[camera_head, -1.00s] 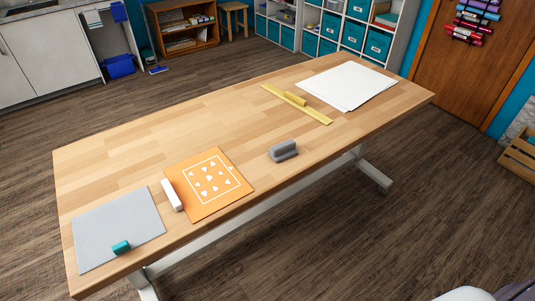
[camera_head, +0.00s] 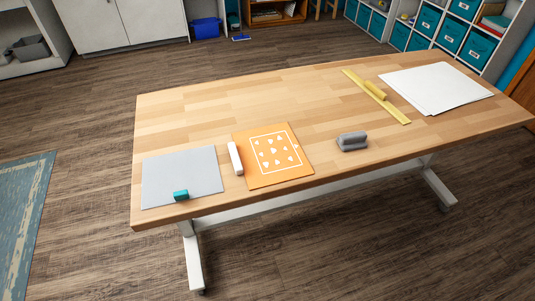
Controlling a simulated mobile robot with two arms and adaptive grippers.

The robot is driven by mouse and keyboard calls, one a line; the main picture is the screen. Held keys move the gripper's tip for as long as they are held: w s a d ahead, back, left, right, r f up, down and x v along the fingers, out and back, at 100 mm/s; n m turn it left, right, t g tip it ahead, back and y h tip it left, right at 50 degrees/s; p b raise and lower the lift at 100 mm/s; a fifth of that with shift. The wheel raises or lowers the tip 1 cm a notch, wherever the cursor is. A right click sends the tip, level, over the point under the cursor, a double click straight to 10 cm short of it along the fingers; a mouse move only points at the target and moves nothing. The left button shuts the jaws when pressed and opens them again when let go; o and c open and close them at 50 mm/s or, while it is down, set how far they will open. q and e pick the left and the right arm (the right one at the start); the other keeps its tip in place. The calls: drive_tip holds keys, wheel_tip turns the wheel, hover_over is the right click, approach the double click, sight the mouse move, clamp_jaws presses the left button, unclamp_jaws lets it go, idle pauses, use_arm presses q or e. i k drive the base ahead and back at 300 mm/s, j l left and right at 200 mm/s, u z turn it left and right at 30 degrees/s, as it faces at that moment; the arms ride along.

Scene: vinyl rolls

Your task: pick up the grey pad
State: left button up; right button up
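A small dark grey pad (camera_head: 352,141), thick and block-like with a ridge along its top, lies on the wooden table near the front edge, right of the orange sheet. A flat light grey sheet (camera_head: 180,166) lies at the table's left end, with a small teal block (camera_head: 181,195) on its front edge. Neither of my grippers shows in the head view, and nothing touches the dark grey pad.
The wooden table (camera_head: 230,105) also holds a white block (camera_head: 235,158) by an orange sheet with white hearts (camera_head: 295,170), a yellow ruler with a grip (camera_head: 392,108), and white sheets (camera_head: 425,88). Open floor (camera_head: 330,240) lies in front; a blue rug (camera_head: 25,215) is at left.

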sight(354, 140)
drive_tip(key=i+l, duration=0.5)
drive_tip(key=l, duration=0.15)
drive_tip(key=i+l, duration=0.55)
drive_tip(key=l, duration=0.15)
